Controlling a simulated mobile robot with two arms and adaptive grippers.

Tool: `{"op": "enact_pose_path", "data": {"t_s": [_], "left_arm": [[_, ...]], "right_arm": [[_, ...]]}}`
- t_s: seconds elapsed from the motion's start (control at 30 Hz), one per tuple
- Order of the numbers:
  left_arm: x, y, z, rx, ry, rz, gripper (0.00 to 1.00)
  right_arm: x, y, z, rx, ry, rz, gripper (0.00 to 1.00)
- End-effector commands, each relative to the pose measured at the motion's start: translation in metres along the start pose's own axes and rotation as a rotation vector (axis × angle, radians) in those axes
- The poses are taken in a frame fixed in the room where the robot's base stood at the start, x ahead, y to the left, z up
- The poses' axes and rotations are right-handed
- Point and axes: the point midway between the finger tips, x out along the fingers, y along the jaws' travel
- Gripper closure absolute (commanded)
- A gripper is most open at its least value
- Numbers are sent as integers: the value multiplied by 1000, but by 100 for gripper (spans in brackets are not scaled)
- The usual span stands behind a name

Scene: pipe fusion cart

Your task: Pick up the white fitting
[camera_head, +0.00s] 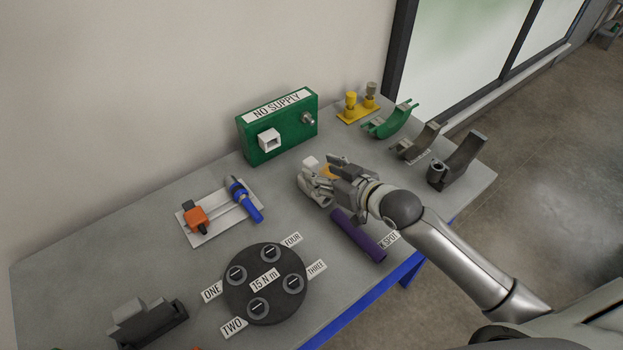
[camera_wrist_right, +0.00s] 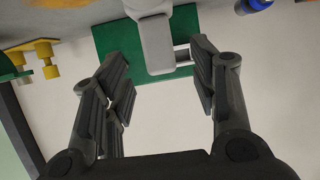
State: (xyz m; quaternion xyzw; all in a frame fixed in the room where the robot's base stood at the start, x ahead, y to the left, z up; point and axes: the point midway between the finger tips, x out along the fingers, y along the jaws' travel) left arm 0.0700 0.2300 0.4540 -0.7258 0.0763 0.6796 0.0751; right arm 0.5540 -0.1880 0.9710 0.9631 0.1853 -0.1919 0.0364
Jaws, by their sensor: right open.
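The white fitting (camera_wrist_right: 155,42) shows in the right wrist view as a pale, rounded piece between the fingers of my right gripper (camera_wrist_right: 158,85). In the head view a pale top (camera_head: 310,162), which looks like part of it, shows beside the fingertips of my right gripper (camera_head: 318,178); the rest is hidden by the fingers. The right gripper is open, with a clear gap between its fingers in the wrist view. I cannot tell whether a finger touches the fitting. My left gripper is not in view.
A green box (camera_head: 255,150) labelled NO SUPPLY stands behind the gripper. A purple tube (camera_head: 357,235) lies just in front. Curved green (camera_head: 389,124) and grey (camera_head: 417,143) holders and a dark bracket (camera_head: 457,162) stand right. A round dark plate (camera_head: 240,292) sits at the front.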

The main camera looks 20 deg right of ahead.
Motion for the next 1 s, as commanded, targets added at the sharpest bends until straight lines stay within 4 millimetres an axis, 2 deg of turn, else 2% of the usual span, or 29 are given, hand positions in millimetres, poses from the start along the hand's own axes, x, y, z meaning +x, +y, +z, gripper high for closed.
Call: {"op": "enact_pose_path", "data": {"t_s": [0.27, 0.43, 0.7, 1.0], "left_arm": [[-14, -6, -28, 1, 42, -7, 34], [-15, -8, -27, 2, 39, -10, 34], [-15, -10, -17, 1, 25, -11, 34], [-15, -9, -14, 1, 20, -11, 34]], "right_arm": [[34, 0, -5, 1, -1, 0, 46], [46, 0, -4, -1, -1, 0, 46], [48, 0, -4, -2, -1, 0, 48], [47, 0, -4, -2, -1, 0, 86]]}}
